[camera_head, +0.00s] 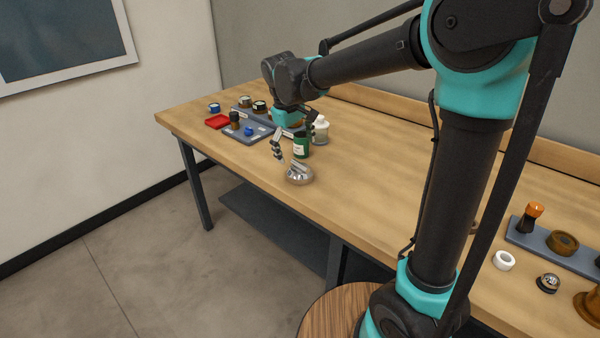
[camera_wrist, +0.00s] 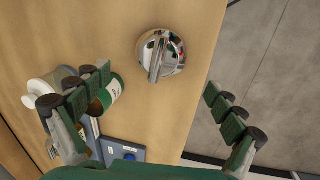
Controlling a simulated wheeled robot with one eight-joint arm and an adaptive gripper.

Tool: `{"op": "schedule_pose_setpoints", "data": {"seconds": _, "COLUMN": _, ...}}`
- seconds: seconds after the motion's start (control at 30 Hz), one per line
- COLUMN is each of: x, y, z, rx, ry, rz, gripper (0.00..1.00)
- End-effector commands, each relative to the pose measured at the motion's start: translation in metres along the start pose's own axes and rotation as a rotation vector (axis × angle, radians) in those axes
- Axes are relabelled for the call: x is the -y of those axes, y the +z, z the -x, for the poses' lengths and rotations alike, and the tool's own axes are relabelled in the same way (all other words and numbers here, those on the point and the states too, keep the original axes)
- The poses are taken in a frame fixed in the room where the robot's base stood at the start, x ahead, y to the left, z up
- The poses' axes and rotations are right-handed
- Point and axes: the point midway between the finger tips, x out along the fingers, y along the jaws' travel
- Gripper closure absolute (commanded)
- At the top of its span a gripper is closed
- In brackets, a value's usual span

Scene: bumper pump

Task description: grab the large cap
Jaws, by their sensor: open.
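A shiny silver round cap with a raised grip bar across its top, which looks like the large cap (camera_head: 299,176), lies on the table near the front edge. In the wrist view the cap (camera_wrist: 172,57) shows ahead of the fingertips, sideways between them, with its bar running nearly upright in the picture. My gripper (camera_head: 294,141) is open and empty, above and a little behind the cap in the head view. The open gripper (camera_wrist: 158,84) has its fingers spread wide on both sides, apart from the cap. Nothing hides the cap in the wrist view.
A green bottle (camera_head: 301,150) stands close behind the cap, by my left-side finger in the wrist view. A white-topped jar (camera_head: 321,136) is beside it. A grey tray (camera_head: 262,139) and red dish (camera_head: 217,122) lie further left. The table's middle is clear.

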Motion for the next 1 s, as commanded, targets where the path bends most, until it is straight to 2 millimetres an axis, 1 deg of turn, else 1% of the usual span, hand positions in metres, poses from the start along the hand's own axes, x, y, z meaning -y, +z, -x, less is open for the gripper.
{"op": "schedule_pose_setpoints", "data": {"seconds": 0.03, "x": 0.0, "y": 0.0, "z": -0.008, "rx": 0.0, "ry": 0.0, "rz": -0.001, "gripper": 0.05}}
{"op": "schedule_pose_setpoints", "data": {"seconds": 0.1, "x": 0.0, "y": 0.0, "z": -0.016, "rx": 0.0, "ry": 0.0, "rz": -0.001, "gripper": 0.05}}
{"op": "schedule_pose_setpoints", "data": {"seconds": 0.37, "x": 0.001, "y": -0.002, "z": -0.033, "rx": 0.0, "ry": 0.0, "rz": -0.001, "gripper": 0.05}}
{"op": "schedule_pose_setpoints", "data": {"seconds": 0.5, "x": 0.003, "y": -0.005, "z": -0.054, "rx": 0.0, "ry": 0.0, "rz": -0.001, "gripper": 0.05}}
{"op": "schedule_pose_setpoints", "data": {"seconds": 0.63, "x": 0.003, "y": -0.005, "z": -0.069, "rx": 0.0, "ry": 0.0, "rz": -0.001, "gripper": 0.05}}
{"op": "schedule_pose_setpoints", "data": {"seconds": 0.77, "x": 0.003, "y": -0.004, "z": -0.076, "rx": 0.0, "ry": 0.0, "rz": 0.0, "gripper": 0.05}}
{"op": "schedule_pose_setpoints", "data": {"seconds": 0.97, "x": 0.003, "y": -0.005, "z": -0.076, "rx": 0.0, "ry": 0.0, "rz": 0.0, "gripper": 0.05}}
{"op": "schedule_pose_setpoints", "data": {"seconds": 1.0, "x": 0.003, "y": -0.005, "z": -0.076, "rx": 0.0, "ry": 0.0, "rz": 0.0, "gripper": 0.1}}
